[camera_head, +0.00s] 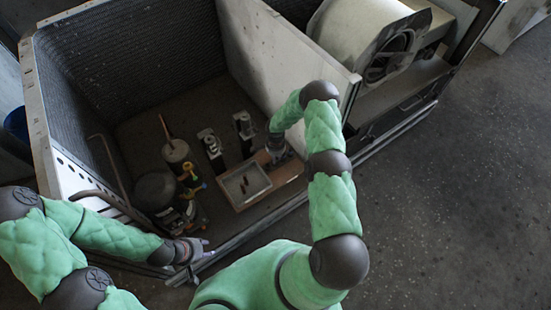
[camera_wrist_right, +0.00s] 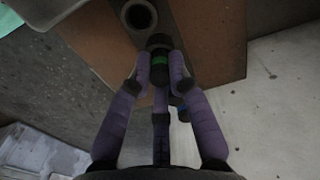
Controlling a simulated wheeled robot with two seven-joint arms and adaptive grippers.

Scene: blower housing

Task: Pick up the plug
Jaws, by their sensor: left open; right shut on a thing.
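The plug (camera_wrist_right: 159,64) shows in the right wrist view as a small dark cylinder with a green band. The purple fingers of my right gripper (camera_wrist_right: 160,78) are shut around it, over a brown surface. A dark round ring with a hole (camera_wrist_right: 139,15) lies just beyond the plug. Whether the plug touches the brown surface is unclear. In the head view my right gripper (camera_head: 277,152) is at the brown box (camera_head: 289,172), and the plug is hidden there. My left gripper (camera_head: 194,250) is open and empty by the housing's front edge.
The housing has a ribbed left wall (camera_head: 110,60) and a pale partition (camera_head: 275,50). A light tray (camera_head: 244,186) sits on the brown box. Two dark fittings, a compressor (camera_head: 155,190) and a canister (camera_head: 176,150) stand to the left. Bare floor lies right.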

